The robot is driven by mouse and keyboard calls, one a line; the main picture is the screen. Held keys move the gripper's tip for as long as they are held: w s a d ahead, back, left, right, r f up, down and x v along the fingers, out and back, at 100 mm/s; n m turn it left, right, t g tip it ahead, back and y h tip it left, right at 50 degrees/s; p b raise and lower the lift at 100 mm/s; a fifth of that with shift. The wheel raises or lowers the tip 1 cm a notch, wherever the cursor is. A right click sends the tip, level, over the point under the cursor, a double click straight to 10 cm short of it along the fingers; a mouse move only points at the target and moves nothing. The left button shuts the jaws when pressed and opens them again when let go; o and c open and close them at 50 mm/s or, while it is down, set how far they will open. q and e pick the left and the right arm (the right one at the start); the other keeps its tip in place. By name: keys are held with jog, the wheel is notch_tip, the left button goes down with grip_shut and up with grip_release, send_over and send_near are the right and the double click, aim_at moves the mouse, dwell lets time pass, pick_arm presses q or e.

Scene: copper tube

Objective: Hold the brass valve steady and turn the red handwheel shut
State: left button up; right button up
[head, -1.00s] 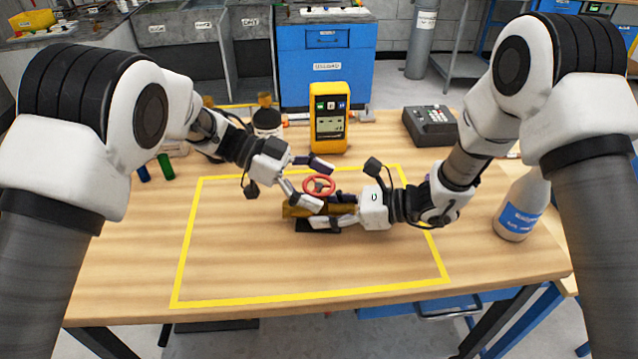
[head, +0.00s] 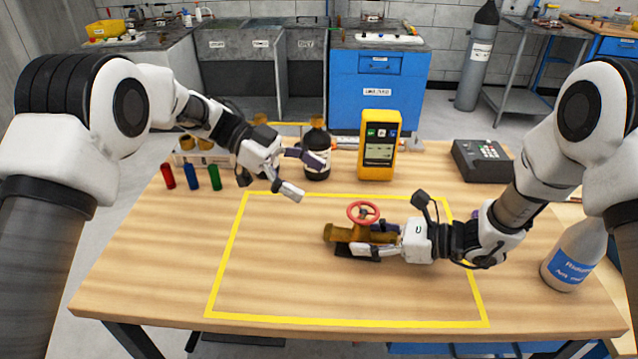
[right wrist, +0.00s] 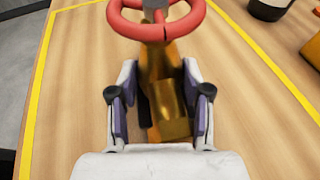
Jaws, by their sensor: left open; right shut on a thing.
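The brass valve (head: 346,233) lies on a dark support inside the yellow outline, with its red handwheel (head: 363,211) on top. My right gripper (head: 385,240) is shut on the valve body from the right. In the right wrist view its fingers (right wrist: 160,108) sit on both sides of the brass valve (right wrist: 168,112), and the red handwheel (right wrist: 155,22) stands above and beyond them, partly cut off by the top edge. My left gripper (head: 301,176) is open and empty, up and left of the handwheel and apart from it.
A yellow meter (head: 379,146) and a dark bottle (head: 316,152) stand behind the outline. Red, blue and green small cylinders (head: 192,177) stand at the left. A white bottle (head: 573,256) and a dark keypad device (head: 482,160) are at the right. The table's front left is clear.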

jog(key=o, duration=0.9)
jog(key=shift+o, duration=0.2)
